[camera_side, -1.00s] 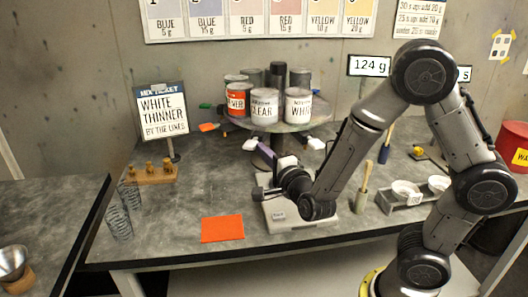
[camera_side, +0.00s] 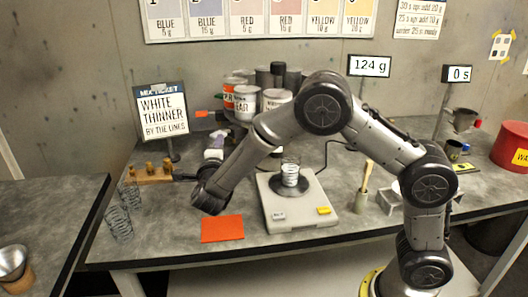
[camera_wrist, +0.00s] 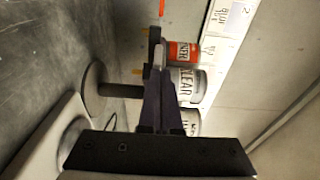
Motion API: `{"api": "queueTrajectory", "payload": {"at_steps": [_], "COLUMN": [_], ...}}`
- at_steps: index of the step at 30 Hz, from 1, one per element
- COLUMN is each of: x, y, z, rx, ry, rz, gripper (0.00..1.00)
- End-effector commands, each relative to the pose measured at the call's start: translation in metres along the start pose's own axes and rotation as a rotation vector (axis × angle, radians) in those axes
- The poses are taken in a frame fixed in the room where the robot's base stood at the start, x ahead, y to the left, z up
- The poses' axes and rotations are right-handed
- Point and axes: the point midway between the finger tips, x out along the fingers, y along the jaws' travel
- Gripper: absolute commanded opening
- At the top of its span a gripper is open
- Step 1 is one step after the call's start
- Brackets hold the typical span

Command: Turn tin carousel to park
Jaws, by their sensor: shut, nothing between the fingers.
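The tin carousel is a round platter (camera_side: 238,121) on a central post at the back of the bench, carrying several tins. An orange-banded tin (camera_side: 229,95), a CLEAR tin (camera_side: 246,104) and a WHITE tin (camera_side: 278,98) face the front, partly behind my arm. In the wrist view the orange tin (camera_wrist: 181,52), CLEAR tin (camera_wrist: 188,85) and WHITE tin (camera_wrist: 191,122) appear sideways, beyond my fingers.
A wooden block with brass weights (camera_side: 152,173) stands close left of my gripper. A MIX TICKET sign (camera_side: 161,114) is behind it. A scale (camera_side: 302,215) with a clear cup (camera_side: 290,174) is at right, an orange mat (camera_side: 222,229) in front.

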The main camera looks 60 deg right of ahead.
Motion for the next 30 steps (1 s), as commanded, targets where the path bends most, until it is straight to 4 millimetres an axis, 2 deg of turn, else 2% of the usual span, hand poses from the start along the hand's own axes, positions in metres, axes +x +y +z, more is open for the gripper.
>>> {"api": "queueTrajectory", "payload": {"at_steps": [5,15,24,30], "x": [0.027,0.1,0.157,0.181], "y": [0.0,0.0,0.0,-0.001], "z": [0.03,0.083,0.105,0.11], "rx": [0.001,0.002,0.001,0.001], "ry": [-0.005,-0.007,-0.007,-0.008], "rz": [-0.002,-0.002,-0.002,-0.003], "gripper": [0.0,0.0,0.0,0.0]}}
